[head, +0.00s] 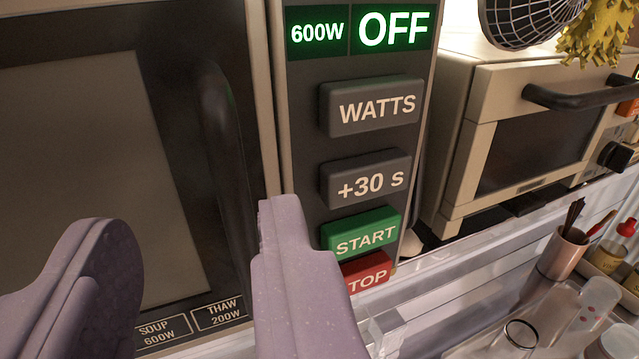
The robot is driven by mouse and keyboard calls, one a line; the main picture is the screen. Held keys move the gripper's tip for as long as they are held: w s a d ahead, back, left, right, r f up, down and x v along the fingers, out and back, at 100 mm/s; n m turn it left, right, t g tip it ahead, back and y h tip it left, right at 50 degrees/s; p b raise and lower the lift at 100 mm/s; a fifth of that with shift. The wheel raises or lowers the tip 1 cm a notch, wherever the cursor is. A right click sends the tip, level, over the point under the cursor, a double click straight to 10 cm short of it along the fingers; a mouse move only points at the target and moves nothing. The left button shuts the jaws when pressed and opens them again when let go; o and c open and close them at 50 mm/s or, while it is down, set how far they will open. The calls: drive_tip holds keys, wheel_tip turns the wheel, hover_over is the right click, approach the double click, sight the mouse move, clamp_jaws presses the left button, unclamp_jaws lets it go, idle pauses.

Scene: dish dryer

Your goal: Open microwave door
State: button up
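The microwave fills the left and middle of the view. Its door (75,150) has a dark frame, a greyish window and a beige edge, and looks closed. A dark vertical handle (222,150) runs along the door's right side. The control panel (305,185) carries WATTS, +30 s, START and STOP buttons, and its display reads 600W OFF. My gripper (190,222) is open, with two purple fingers. In the picture the handle's lower part lies between the fingers, nearer the right one. The right finger partly covers the STOP button. I cannot tell whether either finger touches the handle.
A beige toaster oven (530,145) with a dark handle stands at the right, with a fan (522,20) on top. Below are a pale rail (460,270), a pinkish utensil cup (562,255) and several clear glasses (520,333) at the lower right.

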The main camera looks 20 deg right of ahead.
sight(227, 173)
drive_tip(key=w, duration=0.2)
drive_tip(key=w+d, duration=0.1)
drive_tip(key=w, duration=0.2)
drive_tip(key=w+d, duration=0.1)
drive_tip(key=w, duration=0.1)
drive_tip(key=shift+w+f, duration=0.2)
drive_tip(key=shift+f, duration=0.1)
drive_tip(key=shift+c, duration=0.4)
clamp_jaws()
